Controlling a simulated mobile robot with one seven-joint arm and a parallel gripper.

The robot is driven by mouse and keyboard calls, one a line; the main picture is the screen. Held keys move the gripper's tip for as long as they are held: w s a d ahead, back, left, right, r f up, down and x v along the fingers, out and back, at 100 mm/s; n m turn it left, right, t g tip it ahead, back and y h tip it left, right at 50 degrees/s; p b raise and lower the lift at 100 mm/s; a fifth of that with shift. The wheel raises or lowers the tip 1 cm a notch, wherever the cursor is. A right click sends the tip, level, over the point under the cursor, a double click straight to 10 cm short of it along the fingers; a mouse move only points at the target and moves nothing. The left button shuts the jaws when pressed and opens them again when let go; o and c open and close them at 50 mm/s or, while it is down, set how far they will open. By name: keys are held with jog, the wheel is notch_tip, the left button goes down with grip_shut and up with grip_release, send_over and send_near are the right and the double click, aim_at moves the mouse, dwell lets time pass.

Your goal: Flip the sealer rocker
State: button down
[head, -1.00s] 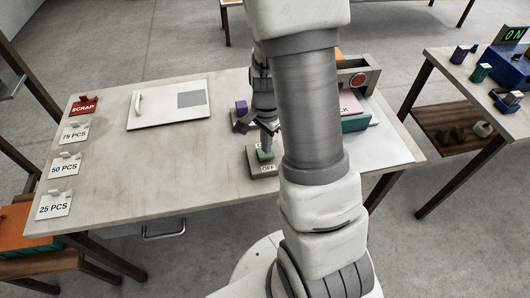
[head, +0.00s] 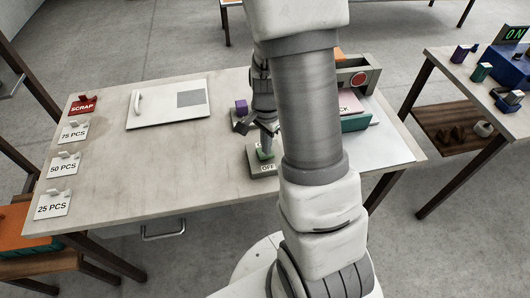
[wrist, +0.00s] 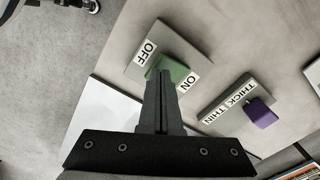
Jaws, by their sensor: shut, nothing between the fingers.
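The sealer rocker (wrist: 175,70) is a green switch on a grey box (head: 261,168) near the table's front edge, partly hidden behind my gripper. In the wrist view its box carries an OFF label (wrist: 145,53) at upper left and an ON label (wrist: 188,83) at lower right. My gripper (head: 265,149) points down, its fingers shut and empty. In the wrist view the fingertips (wrist: 164,78) overlap the rocker's near edge, around its middle. I cannot tell whether they touch it, nor which side of the rocker is pressed down.
A purple switch (wrist: 262,112) with THICK and THIN labels sits close by. A white panel with a handle (head: 168,104) lies to the left, and count cards (head: 65,166) line the left edge. A machine with a red button (head: 361,78) stands behind my arm. The table's left middle is clear.

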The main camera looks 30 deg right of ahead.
jog(key=shift+f+b, duration=0.4)
jog(key=shift+f, duration=0.15)
notch_tip(320, 180, up, 7)
jog(key=p, duration=0.6)
dwell(0.4)
dwell(0.4)
jog(key=s+a+r+n+t, duration=0.1)
jog(key=a+r+n, duration=0.25)
jog(key=r, duration=0.45)
jog(key=s+a+r+n+t, duration=0.2)
jog(key=a+r+n, duration=0.15)
jog(key=r, duration=0.45)
jog(key=s+a+r+n+t, duration=0.2)
jog(key=s+a+r+n, duration=0.1)
jog(key=s+r+n, duration=0.5)
jog(key=shift+s+a+r+t, duration=0.15)
jog(key=shift+s+r+t, duration=0.15)
jog(key=shift+s+r, duration=0.35)
